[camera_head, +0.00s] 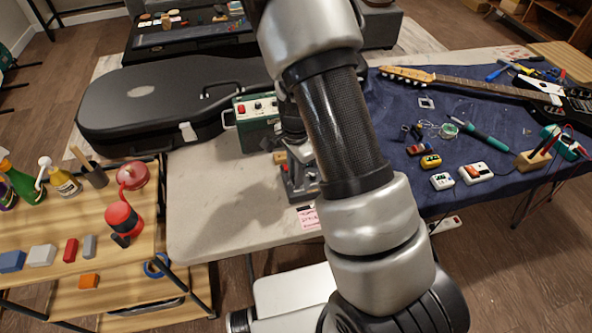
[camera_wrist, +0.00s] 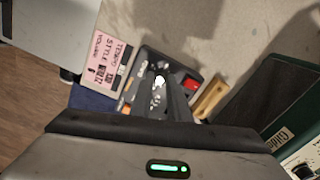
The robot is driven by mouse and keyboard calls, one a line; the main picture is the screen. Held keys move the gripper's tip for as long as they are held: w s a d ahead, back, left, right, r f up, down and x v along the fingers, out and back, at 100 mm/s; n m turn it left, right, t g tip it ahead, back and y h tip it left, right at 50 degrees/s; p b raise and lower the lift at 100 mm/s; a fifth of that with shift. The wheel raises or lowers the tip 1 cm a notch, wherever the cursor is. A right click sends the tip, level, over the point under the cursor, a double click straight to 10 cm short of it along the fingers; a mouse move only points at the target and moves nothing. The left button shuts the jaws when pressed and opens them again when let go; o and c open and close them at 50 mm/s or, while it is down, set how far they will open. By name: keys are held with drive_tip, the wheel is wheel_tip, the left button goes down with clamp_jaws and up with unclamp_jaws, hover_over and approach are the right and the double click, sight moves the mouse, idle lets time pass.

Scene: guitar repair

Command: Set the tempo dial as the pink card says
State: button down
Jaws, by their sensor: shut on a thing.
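The pink card (camera_head: 308,216) lies at the table's front edge, beside a small grey control box (camera_head: 290,190). The control box (camera_wrist: 143,68) has a red switch (camera_wrist: 191,84) and orange marks. My gripper (camera_wrist: 160,85) reaches down over the box's face, in the wrist view, with its fingers closed on a small knob there. The fingers hide most of the knob, so its setting and label cannot be read.
A green amplifier box (camera_head: 257,122) stands behind the control box, with a small wooden block (camera_wrist: 212,97) between. A black guitar case (camera_head: 165,100) lies at the back left. A blue mat (camera_head: 400,125) with a guitar and pedals is right. The marble tabletop (camera_head: 215,195) is clear on the left.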

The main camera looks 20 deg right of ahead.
drive_tip(key=shift+m, duration=0.4)
drive_tip(key=c, duration=1.7)
unclamp_jaws()
drive_tip(key=shift+o, duration=0.2)
wheel_tip(320, 180, up, 17)
drive_tip(key=p, duration=0.3)
drive_tip(key=shift+r, duration=0.2)
